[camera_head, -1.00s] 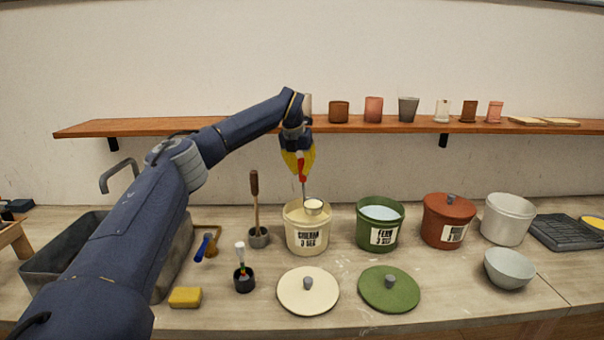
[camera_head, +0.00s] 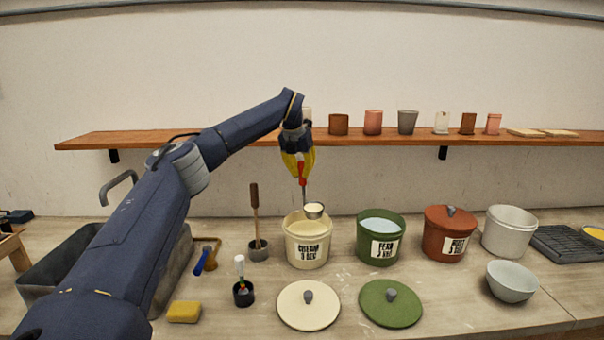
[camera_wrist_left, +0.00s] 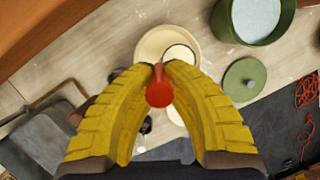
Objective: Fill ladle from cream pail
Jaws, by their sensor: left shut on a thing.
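My left gripper (camera_head: 300,176) is shut on the red handle (camera_head: 302,170) of a ladle and holds it upright above the cream pail. The ladle's cup (camera_head: 314,211) is at the pail's mouth, by its rim, and its top shows a cream-coloured surface. The cream pail (camera_head: 307,252) is open, with a label reading cream. In the left wrist view, the yellow fingers (camera_wrist_left: 159,75) close around the red handle end (camera_wrist_left: 159,93), with the pail rim (camera_wrist_left: 145,45) beyond. My right gripper is not in view.
The cream lid (camera_head: 308,312) and green lid (camera_head: 391,308) lie in front. A green pail (camera_head: 376,250) with pale liquid stands right, then a lidded red pail (camera_head: 446,245). A dark cup (camera_head: 258,251) with a wooden-handled tool stands left. A shelf (camera_head: 230,140) runs behind.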

